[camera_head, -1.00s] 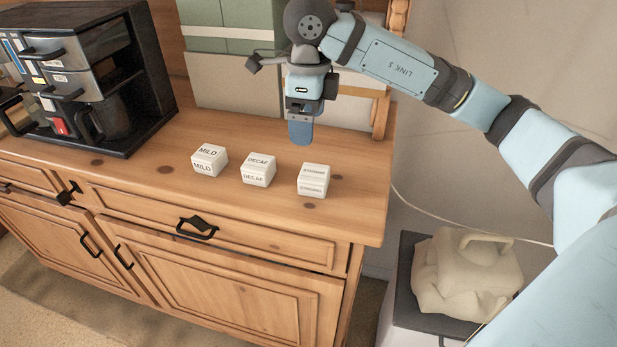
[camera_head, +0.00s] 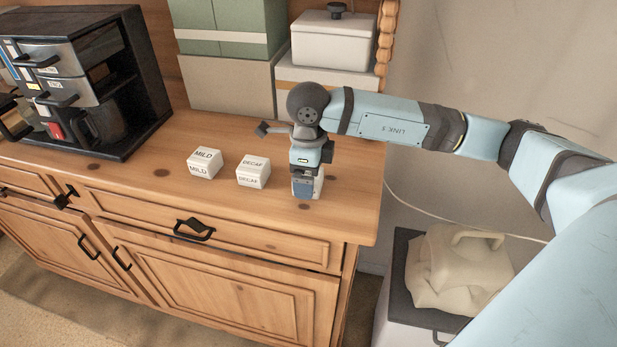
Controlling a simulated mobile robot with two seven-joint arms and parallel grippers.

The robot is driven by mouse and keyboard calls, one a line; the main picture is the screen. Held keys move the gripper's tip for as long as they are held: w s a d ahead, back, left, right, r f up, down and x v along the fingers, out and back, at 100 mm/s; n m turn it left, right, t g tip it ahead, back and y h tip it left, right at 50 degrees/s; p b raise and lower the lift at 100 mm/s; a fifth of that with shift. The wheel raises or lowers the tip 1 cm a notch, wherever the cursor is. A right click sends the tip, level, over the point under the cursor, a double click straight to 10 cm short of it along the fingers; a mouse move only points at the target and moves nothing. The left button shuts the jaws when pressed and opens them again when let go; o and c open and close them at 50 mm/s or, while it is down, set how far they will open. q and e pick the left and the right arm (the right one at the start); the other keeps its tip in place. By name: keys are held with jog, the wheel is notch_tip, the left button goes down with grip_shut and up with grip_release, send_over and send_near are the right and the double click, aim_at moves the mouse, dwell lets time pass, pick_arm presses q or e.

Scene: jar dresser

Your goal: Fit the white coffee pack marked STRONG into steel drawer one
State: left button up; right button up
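The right gripper (camera_head: 306,187) points down over the place of the right-hand white pack. That pack (camera_head: 319,186) is almost wholly hidden behind the fingers, with only a thin pale edge at their right; its marking cannot be read now. Whether the fingers are open or closed on it cannot be told. The black cabinet at the left holds steel-fronted drawers (camera_head: 42,57) with black handles and small labels, too small to read surely. These drawers look shut. My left gripper is not in view.
White packs marked MILD (camera_head: 204,163) and DECAF (camera_head: 253,172) stand left of the gripper on the wooden dresser (camera_head: 120,182). A dark pot (camera_head: 105,122) sits in the cabinet. Boxes (camera_head: 231,85) and a white lidded container (camera_head: 333,42) stand behind. The dresser's front strip is clear.

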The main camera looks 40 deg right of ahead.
jog(key=shift+f, duration=0.35)
jog(key=c, duration=1)
jog(key=shift+r, duration=0.1)
notch_tip(320, 180, up, 20)
jog(key=b, duration=0.1)
jog(key=shift+a, duration=0.1)
